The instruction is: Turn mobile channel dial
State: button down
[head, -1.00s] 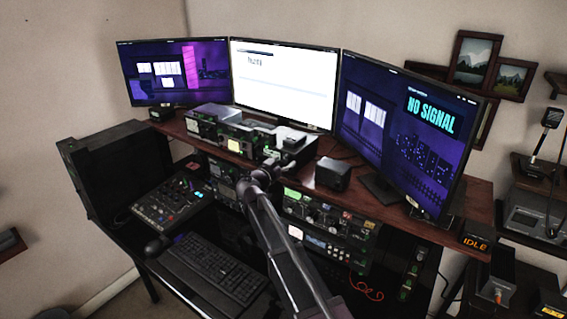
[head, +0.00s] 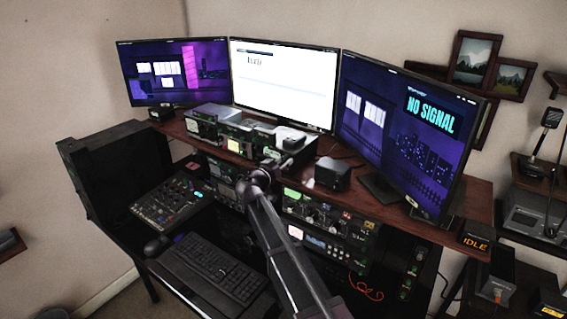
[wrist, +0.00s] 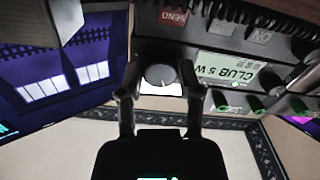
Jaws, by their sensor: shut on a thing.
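In the wrist view, a dark radio unit (wrist: 220,40) appears upside down, with a red SEND button and a pale green display (wrist: 238,71) reading "CLUB 5 W". My gripper (wrist: 159,80) has its two fingers on either side of a round dark dial (wrist: 159,73) on that unit's face. The fingers are shut on this dial; their contact is partly hidden. In the head view, my gripper reaches the radio (head: 291,143) on the shelf below the middle monitor. My arm hides the dial there.
Three monitors (head: 281,80) stand behind the radios on the wooden shelf (head: 440,226). A black box speaker (head: 332,173) sits right of the radio. More radio panels (head: 325,225) lie below, beside my arm. A keyboard (head: 212,266) and mixer (head: 170,199) are at left.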

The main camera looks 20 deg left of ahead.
jog(key=n, duration=0.9)
jog(key=shift+d, duration=0.1)
dwell(0.3)
jog(key=shift+c, duration=1.3)
grip_release()
jog(key=shift+w+d, duration=0.1)
jog(key=v, duration=1.2)
